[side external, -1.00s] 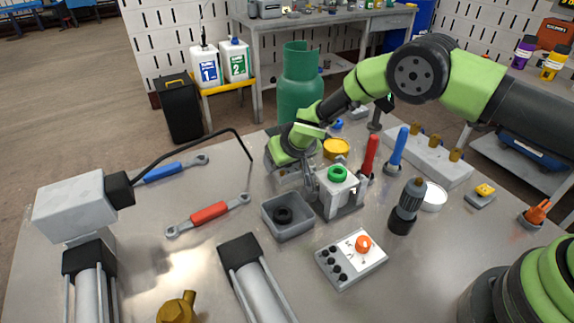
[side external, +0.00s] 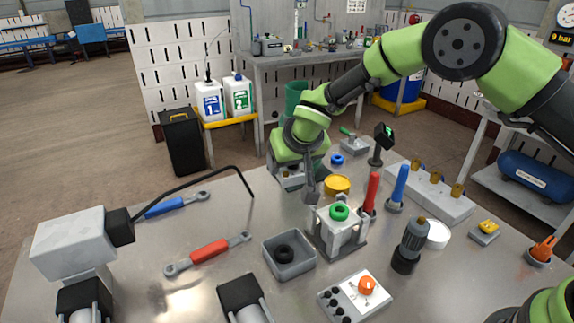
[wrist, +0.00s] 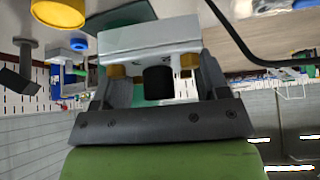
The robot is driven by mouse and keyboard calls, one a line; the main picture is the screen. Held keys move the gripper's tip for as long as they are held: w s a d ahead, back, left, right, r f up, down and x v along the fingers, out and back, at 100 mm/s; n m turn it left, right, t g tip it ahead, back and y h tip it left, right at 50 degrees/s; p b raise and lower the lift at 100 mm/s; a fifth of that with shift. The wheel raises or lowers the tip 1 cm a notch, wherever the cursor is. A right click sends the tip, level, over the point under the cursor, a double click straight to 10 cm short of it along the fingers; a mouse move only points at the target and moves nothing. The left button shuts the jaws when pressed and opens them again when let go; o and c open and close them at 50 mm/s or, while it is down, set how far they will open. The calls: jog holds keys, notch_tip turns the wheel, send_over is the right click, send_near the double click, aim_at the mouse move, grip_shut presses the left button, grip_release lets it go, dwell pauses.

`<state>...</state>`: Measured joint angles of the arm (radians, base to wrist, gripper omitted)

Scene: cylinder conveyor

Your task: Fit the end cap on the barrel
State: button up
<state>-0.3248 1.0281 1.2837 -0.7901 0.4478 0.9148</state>
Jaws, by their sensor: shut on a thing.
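My gripper (wrist: 157,85) is shut on a light grey block (wrist: 150,42), which looks like the end cap. The block has brass-coloured fittings and a dark round part in the middle. In the side view my gripper (side external: 297,178) hangs behind and left of a grey fixture (side external: 352,246), apart from it; my wrist hides most of the held block there. The fixture holds a pale square-topped part with a green ring (side external: 340,211) on top. I cannot tell whether this part is the barrel.
A grey tray (side external: 290,268) with a black ring stands front left of the fixture. Red (side external: 371,192) and blue (side external: 399,186) upright tools and a dark driver (side external: 409,247) stand to its right. A control box (side external: 354,300) is in front. A yellow round container (side external: 337,184) is behind.

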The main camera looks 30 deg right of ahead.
aim_at(344, 207)
jog(key=s+d+r+m+g+h, duration=0.1)
jog(key=s+m+g+h, duration=0.1)
jog(key=s+m, duration=0.2)
jog(key=s+d+r+m+g+h, duration=0.1)
jog(key=s+d+m+g+h, duration=0.1)
jog(key=m, duration=0.5)
jog(key=s+d+r+m+g+h, duration=0.1)
jog(key=s+m+g, duration=0.1)
jog(key=s+m, duration=0.3)
jog(key=shift+s+d+r+h, duration=0.25)
jog(key=shift+s+h, duration=0.05)
jog(key=shift+h, duration=0.1)
jog(key=shift+f+m+g, duration=0.1)
jog(key=shift+m+g, duration=0.2)
jog(key=shift+f, duration=2.55)
jog(key=shift+f, duration=0.7)
jog(key=o, duration=1.2)
jog(key=shift+c, duration=0.2)
jog(key=shift+o, duration=0.2)
